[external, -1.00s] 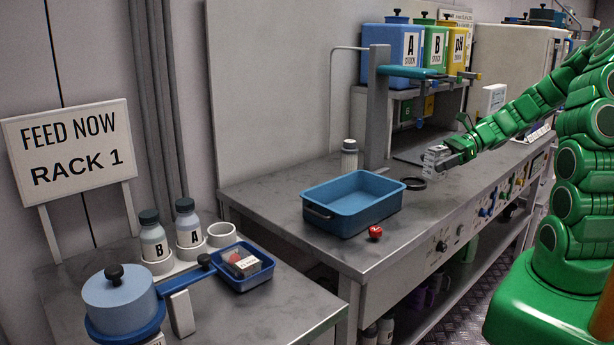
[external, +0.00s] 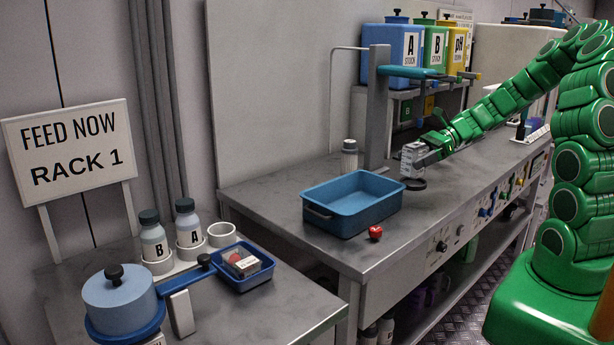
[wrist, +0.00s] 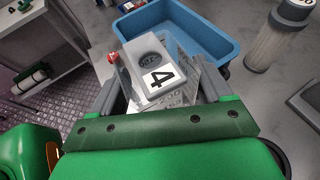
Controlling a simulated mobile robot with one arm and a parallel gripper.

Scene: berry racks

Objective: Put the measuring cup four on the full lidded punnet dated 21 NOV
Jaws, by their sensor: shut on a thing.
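My gripper (external: 416,158) is shut on a clear measuring cup (external: 413,155) and holds it above the metal bench, right of the blue tray. In the wrist view the cup (wrist: 155,72) sits between the jaws of my gripper (wrist: 160,95), its pale face marked with a black 4. A small clear lidded punnet (external: 243,262) with red contents and a label lies in a small blue tray (external: 262,280) on the near left table. Its date is too small to read.
A large blue tray (external: 335,222) stands on the bench between my gripper and the left table; it also shows in the wrist view (wrist: 225,40). Bottles B (external: 153,240) and A (external: 188,228) stand behind the small tray.

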